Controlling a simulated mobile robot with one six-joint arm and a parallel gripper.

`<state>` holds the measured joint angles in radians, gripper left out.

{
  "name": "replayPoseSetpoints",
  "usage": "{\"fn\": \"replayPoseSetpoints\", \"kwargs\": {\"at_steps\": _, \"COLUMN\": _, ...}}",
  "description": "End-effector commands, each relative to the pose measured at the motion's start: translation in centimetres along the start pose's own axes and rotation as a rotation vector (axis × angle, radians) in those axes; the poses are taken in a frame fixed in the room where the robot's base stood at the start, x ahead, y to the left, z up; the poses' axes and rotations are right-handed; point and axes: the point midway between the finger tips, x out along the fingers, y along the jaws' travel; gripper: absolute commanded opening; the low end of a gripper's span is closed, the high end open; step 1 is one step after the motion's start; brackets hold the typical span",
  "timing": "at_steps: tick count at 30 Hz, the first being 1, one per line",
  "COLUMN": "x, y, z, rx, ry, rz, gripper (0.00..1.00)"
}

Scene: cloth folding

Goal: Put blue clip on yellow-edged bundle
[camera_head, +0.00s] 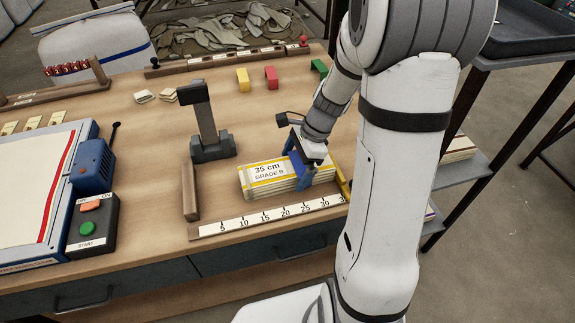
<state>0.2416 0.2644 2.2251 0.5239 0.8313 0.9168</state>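The yellow-edged bundle (262,183) lies flat behind the ruler, a white stack with yellow bands and a label reading "35 cm GRADE B". A blue piece that looks like the blue clip (301,170) straddles the bundle's right part, reaching down its front face. My gripper (311,158) points down directly over this blue piece and appears to touch it. The fingertips are too small and too hidden to show whether they are closed on it. The bundle's far right end is partly behind my gripper and arm.
Yellow (243,80), red (271,77) and green (319,68) clips stand at the back. A dark upright post (205,120) and a wooden stop (190,190) stand left of the bundle. The ruler (265,214) runs in front. A start-button box (93,222) sits at left.

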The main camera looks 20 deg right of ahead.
Motion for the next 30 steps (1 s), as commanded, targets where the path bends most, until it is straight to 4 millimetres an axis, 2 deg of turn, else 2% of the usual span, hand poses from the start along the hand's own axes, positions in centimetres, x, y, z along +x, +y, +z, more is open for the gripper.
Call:
{"fn": "replayPoseSetpoints", "kwargs": {"at_steps": 8, "x": -0.3, "y": 0.0, "z": 0.0, "rx": 0.000, "ry": 0.000, "rz": -0.002, "gripper": 1.00}}
{"fn": "replayPoseSetpoints", "kwargs": {"at_steps": 21, "x": -6.8, "y": -0.1, "z": 0.0, "rx": 0.000, "ry": 0.000, "rz": -0.002, "gripper": 1.00}}
{"fn": "replayPoseSetpoints", "kwargs": {"at_steps": 30, "x": -8.0, "y": 0.1, "z": 0.1, "rx": -0.012, "ry": 0.004, "rz": 0.000, "gripper": 1.00}}
